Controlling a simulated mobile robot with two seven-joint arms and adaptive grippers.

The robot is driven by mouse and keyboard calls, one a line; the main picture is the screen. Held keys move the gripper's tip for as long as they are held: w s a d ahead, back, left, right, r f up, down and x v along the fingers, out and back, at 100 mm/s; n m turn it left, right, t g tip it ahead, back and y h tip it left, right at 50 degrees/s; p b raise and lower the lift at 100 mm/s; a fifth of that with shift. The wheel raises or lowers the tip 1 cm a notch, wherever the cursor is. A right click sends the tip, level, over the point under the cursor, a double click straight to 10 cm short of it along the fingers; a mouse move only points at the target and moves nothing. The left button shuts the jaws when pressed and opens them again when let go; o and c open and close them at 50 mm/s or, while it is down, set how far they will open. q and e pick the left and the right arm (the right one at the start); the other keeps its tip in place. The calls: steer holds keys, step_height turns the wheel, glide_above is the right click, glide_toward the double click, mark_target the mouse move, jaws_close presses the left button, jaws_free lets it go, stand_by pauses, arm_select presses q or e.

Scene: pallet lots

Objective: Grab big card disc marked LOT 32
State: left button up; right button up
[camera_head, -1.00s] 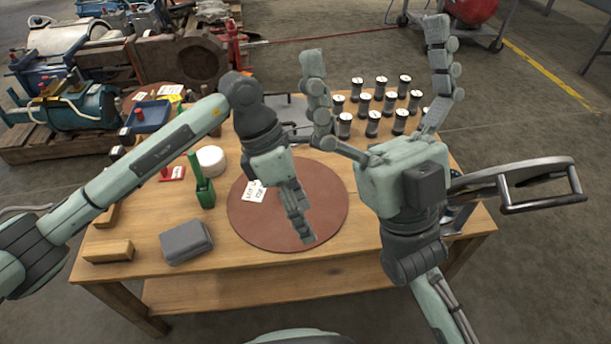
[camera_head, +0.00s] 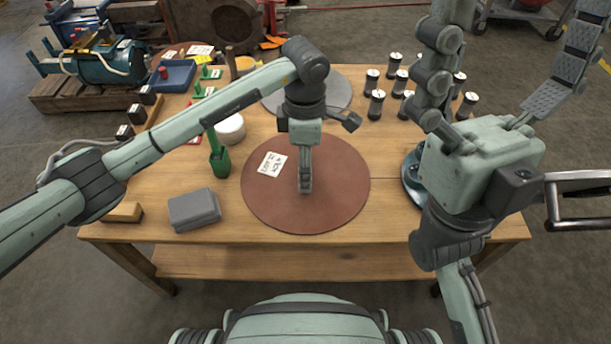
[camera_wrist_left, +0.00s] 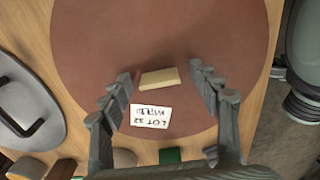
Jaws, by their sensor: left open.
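The big reddish-brown disc (camera_head: 340,204) lies flat on the wooden table, with a white card on its upper left. In the left wrist view, that card (camera_wrist_left: 150,116) reads LOT 32 and a second line, seen upside down. A tan block (camera_wrist_left: 158,78) sits on the disc (camera_wrist_left: 110,35) there; in the head view my left arm hides it. My left gripper (camera_head: 305,186) points down over the disc, open, with its fingers (camera_wrist_left: 160,82) on either side of the block and apart from it. My right gripper (camera_head: 515,50) is raised at the right, fingers spread and empty.
A grey disc (camera_head: 335,90) with a dark handle lies behind. Several black-and-silver cylinders (camera_head: 376,104) stand back right. A grey case (camera_head: 194,209), a green holder (camera_head: 219,160) and a white roll (camera_head: 230,128) stand left. The table front is clear.

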arm_select(q)
steer(key=shift+c, duration=0.2)
steer(key=c, duration=1.3)
